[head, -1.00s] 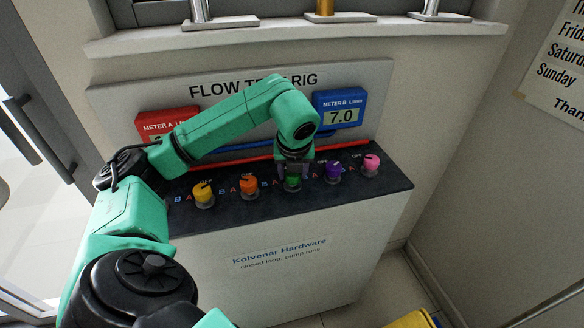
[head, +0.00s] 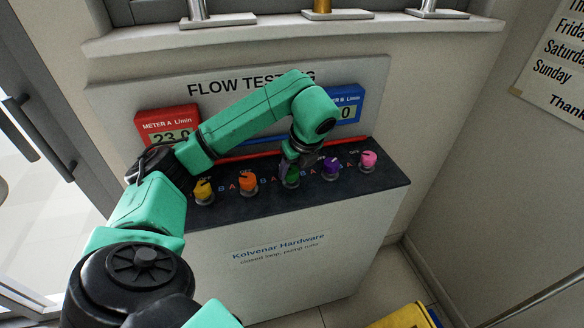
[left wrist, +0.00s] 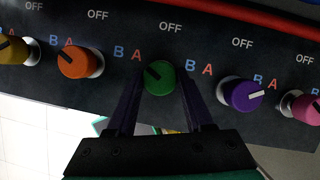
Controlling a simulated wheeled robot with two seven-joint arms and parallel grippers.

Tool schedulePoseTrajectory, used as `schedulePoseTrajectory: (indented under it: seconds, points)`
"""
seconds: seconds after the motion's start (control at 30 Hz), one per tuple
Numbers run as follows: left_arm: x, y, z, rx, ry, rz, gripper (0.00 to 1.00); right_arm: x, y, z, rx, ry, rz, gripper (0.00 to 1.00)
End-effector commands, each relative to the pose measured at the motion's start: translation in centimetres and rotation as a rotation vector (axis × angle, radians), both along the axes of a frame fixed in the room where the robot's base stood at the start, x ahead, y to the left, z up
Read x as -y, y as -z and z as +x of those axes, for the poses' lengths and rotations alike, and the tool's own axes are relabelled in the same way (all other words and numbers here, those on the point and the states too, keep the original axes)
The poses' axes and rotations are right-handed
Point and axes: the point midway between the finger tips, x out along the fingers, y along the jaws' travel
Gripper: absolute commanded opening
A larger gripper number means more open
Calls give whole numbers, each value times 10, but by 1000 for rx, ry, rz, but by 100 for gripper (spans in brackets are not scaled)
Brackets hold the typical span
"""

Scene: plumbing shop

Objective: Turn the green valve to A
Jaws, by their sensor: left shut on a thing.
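The green valve (left wrist: 160,80) is a round knob on the dark top of the flow rig. In the left wrist view its dark pointer slants up and left, toward the red A (left wrist: 137,54). The word OFF (left wrist: 170,27) stands above it and the blue B (left wrist: 186,65) to its right. My left gripper (head: 290,168) is on the knob, one finger on each side, and shut on it. In the head view the gripper and wrist partly cover the green valve. My right gripper is in neither view.
Orange (head: 248,182) and yellow (head: 203,190) valves stand left of it, purple (head: 331,168) and pink (head: 369,160) ones right. Meter A (head: 167,125) reads 23.0. Meter B (head: 347,103) is partly hidden by my arm. A yellow object (head: 403,317) shows at the bottom.

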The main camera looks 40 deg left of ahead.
Motion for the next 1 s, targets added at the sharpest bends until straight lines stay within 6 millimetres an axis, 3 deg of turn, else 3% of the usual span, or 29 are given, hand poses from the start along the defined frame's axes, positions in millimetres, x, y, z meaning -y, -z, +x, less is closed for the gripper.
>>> schedulePoseTrajectory:
  seconds: [0.23, 0.27, 0.3, 0.33, 0.73, 0.87, 1.0]
  points:
    - [0, 0, 0, -1, -1, -1, 0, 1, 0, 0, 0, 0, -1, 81]
    - [0, 0, 0, -1, -1, -1, 59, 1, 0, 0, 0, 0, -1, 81]
    - [0, 0, 0, -1, -1, -1, 75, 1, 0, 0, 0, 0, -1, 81]
    - [0, 0, 0, -1, -1, -1, 82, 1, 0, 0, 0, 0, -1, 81]
    - [2, -9, -1, 1, 1, 1, 82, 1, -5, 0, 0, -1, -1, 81]
    - [10, -35, -3, 4, 2, 1, 82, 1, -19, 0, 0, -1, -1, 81]
    - [25, -80, -8, 7, 2, 2, 82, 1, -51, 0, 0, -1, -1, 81]
